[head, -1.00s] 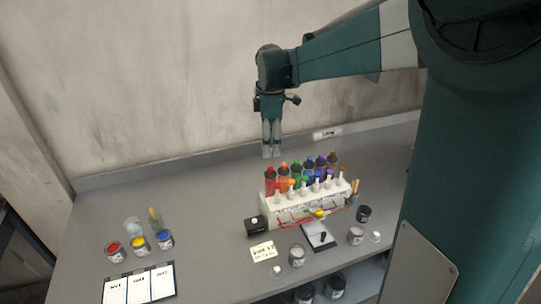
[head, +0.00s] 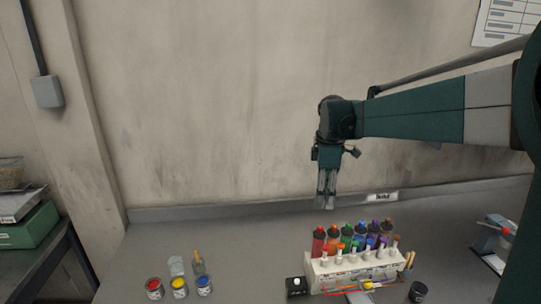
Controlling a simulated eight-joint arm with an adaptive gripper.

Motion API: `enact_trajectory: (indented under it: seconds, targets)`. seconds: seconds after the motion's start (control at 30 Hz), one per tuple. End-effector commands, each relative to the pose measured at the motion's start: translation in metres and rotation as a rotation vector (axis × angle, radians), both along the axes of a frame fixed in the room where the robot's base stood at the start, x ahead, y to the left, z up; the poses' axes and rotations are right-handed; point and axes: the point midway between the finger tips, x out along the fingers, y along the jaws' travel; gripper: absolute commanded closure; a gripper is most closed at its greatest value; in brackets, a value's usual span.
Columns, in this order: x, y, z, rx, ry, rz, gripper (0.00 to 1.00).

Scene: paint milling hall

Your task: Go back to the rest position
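My gripper (head: 326,190) points down in the head view, above and behind the rack of bottles. Its two fingers look close together, but at this size I cannot tell whether they are open or shut. I see nothing between or below the fingertips. My arm reaches in from the right, roughly level. The white rack (head: 316,272) stands on the grey bench and holds several bottles with coloured caps, such as a red one (head: 319,243). The fingers are apart from the bottles.
Three open paint jars, red (head: 154,288), yellow (head: 179,286) and blue (head: 204,285), stand at the left. A small black box (head: 296,287) is beside the rack. A dark jar (head: 418,291) stands at right. The bench between paint jars and rack is clear.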

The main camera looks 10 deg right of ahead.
Motion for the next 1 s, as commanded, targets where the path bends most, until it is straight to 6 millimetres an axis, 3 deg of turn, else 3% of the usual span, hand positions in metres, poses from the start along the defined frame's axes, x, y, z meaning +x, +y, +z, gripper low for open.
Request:
enact_trajectory:
  seconds: [0.37,1.0]
  targets:
    - [-0.029,0.008,0.006,-0.001,-0.050,-0.106,0.72]
    - [-0.121,0.031,0.009,0.042,-0.225,-0.472,0.72]
